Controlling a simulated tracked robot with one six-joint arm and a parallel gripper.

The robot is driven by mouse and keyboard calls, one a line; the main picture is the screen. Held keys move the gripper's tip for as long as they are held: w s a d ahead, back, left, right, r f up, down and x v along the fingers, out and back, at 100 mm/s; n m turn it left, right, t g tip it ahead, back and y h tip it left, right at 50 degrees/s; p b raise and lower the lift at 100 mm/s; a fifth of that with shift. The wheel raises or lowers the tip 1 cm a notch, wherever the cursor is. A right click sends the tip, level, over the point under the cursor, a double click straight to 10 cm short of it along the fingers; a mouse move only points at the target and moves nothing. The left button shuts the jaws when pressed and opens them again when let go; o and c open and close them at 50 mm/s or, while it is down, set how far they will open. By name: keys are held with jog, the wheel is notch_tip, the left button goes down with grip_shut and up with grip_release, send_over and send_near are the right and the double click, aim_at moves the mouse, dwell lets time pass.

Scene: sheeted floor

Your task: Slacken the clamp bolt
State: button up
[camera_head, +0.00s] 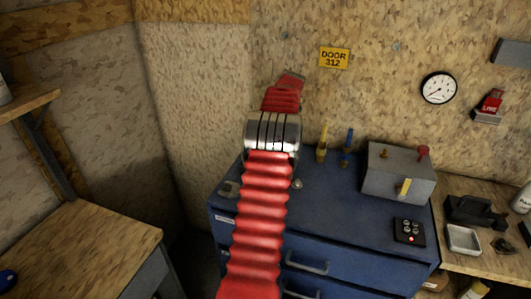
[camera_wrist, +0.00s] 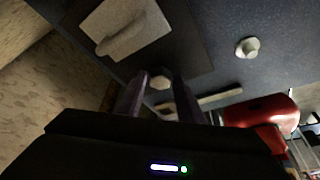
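In the wrist view the two dark fingers of my gripper (camera_wrist: 159,100) stand apart. A pale hexagonal bolt head (camera_wrist: 160,79) shows between them; it looks like the clamp bolt. I cannot tell how deep it sits between the fingers, and I see no clear contact. A grey block with a raised rib (camera_wrist: 125,30) lies on a dark plate beside it. In the head view the same kind of block (camera_head: 228,188) sits at the left of the blue cabinet top. My red bellows arm hides the bolt and my gripper there.
A pale knob (camera_wrist: 247,47) stands on the surface; it also shows in the head view (camera_head: 297,184). The blue cabinet (camera_head: 350,232) carries a grey box (camera_head: 385,180), a black button pad (camera_head: 409,231), and yellow (camera_head: 321,150) and blue (camera_head: 347,146) upright tools. A wooden bench (camera_head: 90,245) stands left.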

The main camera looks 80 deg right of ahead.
jog(key=shift+o, duration=1)
jog(key=v, duration=0.7)
jog(key=shift+r, duration=0.15)
jog(key=shift+s, duration=0.1)
